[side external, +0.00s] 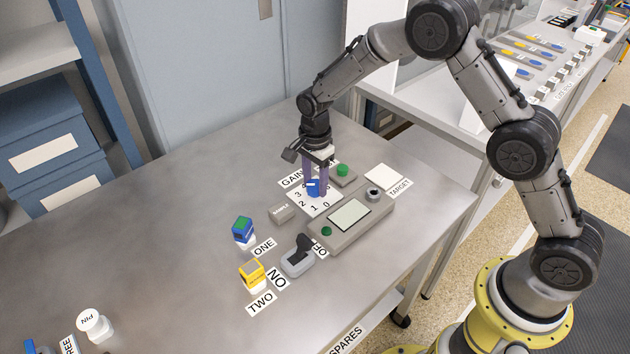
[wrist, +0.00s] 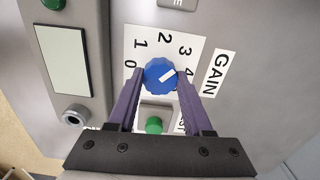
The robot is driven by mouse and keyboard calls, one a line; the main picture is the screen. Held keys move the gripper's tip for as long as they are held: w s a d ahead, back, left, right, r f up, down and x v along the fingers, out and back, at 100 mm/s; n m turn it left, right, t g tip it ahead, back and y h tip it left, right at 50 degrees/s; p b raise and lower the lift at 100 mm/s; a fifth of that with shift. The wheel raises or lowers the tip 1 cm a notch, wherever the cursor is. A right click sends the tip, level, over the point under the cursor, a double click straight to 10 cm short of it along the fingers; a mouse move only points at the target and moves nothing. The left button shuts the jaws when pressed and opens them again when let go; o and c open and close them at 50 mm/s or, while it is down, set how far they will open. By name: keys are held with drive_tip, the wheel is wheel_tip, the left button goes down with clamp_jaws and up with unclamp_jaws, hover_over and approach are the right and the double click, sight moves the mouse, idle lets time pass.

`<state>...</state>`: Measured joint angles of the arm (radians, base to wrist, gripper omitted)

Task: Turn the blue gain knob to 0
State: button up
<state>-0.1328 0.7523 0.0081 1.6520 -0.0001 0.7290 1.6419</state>
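The blue gain knob (wrist: 160,75) sits on a white dial card (wrist: 137,62) printed with the numbers 0 to 4. Its white pointer mark aims at the side of the 3 and 4, away from the 0. My gripper (wrist: 159,78) has one purple finger on each side of the knob, with the tips very close to it. I cannot tell whether they touch it. In the side view my gripper (side external: 314,186) points down at the knob (side external: 313,188), partly hiding it.
A green button (wrist: 154,125) sits close to the knob, between my fingers in the wrist view. A grey panel with a pale screen (side external: 349,215), a black-handled switch (side external: 299,258) and blue and yellow blocks (side external: 251,272) stand nearby. The left table surface is mostly clear.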

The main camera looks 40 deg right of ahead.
clamp_jaws()
drive_tip(key=shift+n, duration=0.3)
drive_tip(key=n, duration=1.1)
drive_tip(key=shift+n, duration=0.4)
drive_tip(key=n, duration=0.7)
drive_tip(key=shift+r, duration=0.1)
drive_tip(key=n, duration=0.6)
drive_tip(key=shift+n, duration=0.3)
